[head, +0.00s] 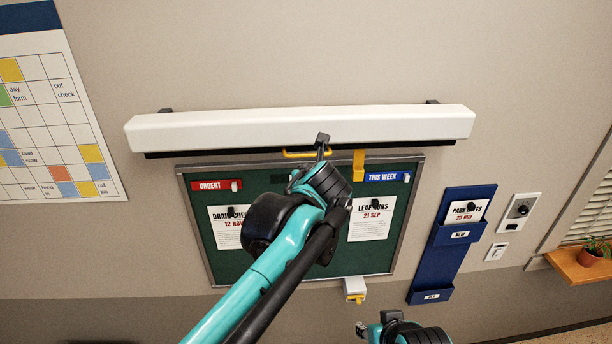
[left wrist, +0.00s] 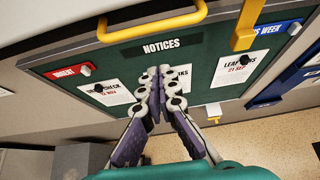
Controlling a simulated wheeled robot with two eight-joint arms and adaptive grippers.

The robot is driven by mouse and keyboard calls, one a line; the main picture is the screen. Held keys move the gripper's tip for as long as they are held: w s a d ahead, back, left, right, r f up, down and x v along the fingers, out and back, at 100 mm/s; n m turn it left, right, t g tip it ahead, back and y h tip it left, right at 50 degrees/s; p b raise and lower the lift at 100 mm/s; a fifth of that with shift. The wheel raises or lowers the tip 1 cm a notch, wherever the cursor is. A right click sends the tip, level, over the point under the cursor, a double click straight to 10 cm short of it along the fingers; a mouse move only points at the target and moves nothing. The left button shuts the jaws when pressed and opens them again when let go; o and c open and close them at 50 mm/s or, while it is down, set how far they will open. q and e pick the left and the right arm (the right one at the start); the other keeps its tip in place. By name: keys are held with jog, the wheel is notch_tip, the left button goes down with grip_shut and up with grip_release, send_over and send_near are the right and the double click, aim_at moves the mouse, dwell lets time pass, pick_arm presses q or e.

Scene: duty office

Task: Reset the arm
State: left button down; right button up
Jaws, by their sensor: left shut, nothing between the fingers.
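My left arm reaches up from the bottom of the head view, in front of the green notice board (head: 290,255). No object is between the fingers. A wrist part of my right arm shows at the bottom of the head view; its finger state cannot be made out.
A yellow handle (left wrist: 150,22) and a yellow bracket (left wrist: 247,25) are at the board's top edge. A white bar (head: 300,126) juts out above. A blue wall rack (head: 447,255) stands right of the board. A shelf with a plant (head: 594,251) is far right.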

pick_arm(q)
jog(key=b+v, duration=0.1)
jog(key=v, duration=0.7)
jog(key=s+a+f+n+g+b, duration=0.1)
jog(key=s+a+f+n+b, duration=0.1)
jog(key=a+f+n+b, duration=0.6)
jog(key=s+a+f+n+g+y+b, duration=0.1)
jog(key=s+a+f+n+b, duration=0.2)
jog(key=f, duration=0.9)
jog(key=s+a+f+n+g+b, duration=0.1)
jog(key=s+a+f+n+b, duration=0.1)
jog(key=a+f+n+b, duration=0.6)
jog(key=s+a+f+n+b, duration=0.1)
jog(key=s+f+n+b, duration=0.2)
jog(key=f, duration=0.8)
jog(key=s+a+f+n+g+b, duration=0.1)
jog(key=s+a+f+n+b, duration=0.1)
jog(key=s+f+n+b, duration=0.2)
jog(key=s+a+f+n+h+b, duration=0.1)
jog(key=s+f+n+b, duration=0.3)
jog(key=f, duration=1.4)
jog(key=n+b, duration=0.4)
jog(key=n, duration=0.2)
jog(key=shift+s+a+f, duration=0.15)
jog(key=shift+s+a, duration=0.1)
